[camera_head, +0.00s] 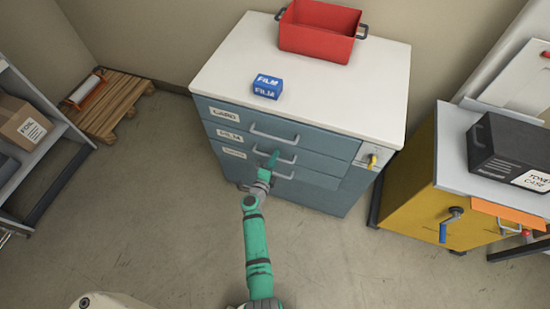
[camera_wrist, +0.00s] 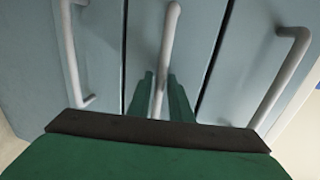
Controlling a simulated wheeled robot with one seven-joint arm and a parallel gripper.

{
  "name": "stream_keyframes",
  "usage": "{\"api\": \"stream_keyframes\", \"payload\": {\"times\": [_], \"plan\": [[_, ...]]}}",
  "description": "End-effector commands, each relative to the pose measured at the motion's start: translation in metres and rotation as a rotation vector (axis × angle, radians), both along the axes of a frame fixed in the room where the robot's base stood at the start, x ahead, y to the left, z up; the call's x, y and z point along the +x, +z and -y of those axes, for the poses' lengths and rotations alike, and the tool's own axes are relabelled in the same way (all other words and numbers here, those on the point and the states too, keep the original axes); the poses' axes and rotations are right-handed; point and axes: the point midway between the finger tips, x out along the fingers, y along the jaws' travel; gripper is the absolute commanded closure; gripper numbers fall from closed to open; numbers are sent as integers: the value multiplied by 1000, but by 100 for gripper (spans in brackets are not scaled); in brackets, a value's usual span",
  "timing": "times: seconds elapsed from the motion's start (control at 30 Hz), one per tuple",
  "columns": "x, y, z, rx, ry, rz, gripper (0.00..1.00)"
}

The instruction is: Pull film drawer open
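The blue-grey cabinet (camera_head: 330,199) has drawers stacked one above another, all appearing shut. The film drawer (camera_head: 308,159) is the second from the top, with a FILM label (camera_head: 229,135) at its left and a grey bar handle (camera_head: 288,158). My green gripper (camera_head: 272,160) is at this handle. In the wrist view the middle handle (camera_wrist: 168,45) runs between my gripper's two fingers (camera_wrist: 160,98), one on each side. The fingers are close to the bar; whether they press on it cannot be told. The palm hides the handle's near end.
A blue FILM box (camera_head: 267,87) and a red bin (camera_head: 318,32) stand on the white cabinet top (camera_head: 225,75). A yellow-handled latch (camera_head: 372,160) is at the cabinet's right. A yellow machine (camera_head: 415,190) stands further right, a shelf (camera_head: 60,135) at left. Floor before the cabinet is clear.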

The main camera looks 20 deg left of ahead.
Motion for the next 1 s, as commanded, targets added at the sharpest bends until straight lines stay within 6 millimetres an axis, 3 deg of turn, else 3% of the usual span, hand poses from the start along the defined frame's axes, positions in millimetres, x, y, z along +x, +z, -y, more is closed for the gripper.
{"api": "stream_keyframes", "payload": {"times": [0.33,0.37,0.43,0.67,0.87,1.0], "plan": [[4,-1,1,0,-1,0,82],[4,-1,1,0,-1,0,84],[4,-1,1,0,-1,0,100],[3,-1,1,0,-1,0,100],[-14,-2,1,0,-1,-1,100],[-43,-2,0,-1,0,-2,100]]}}
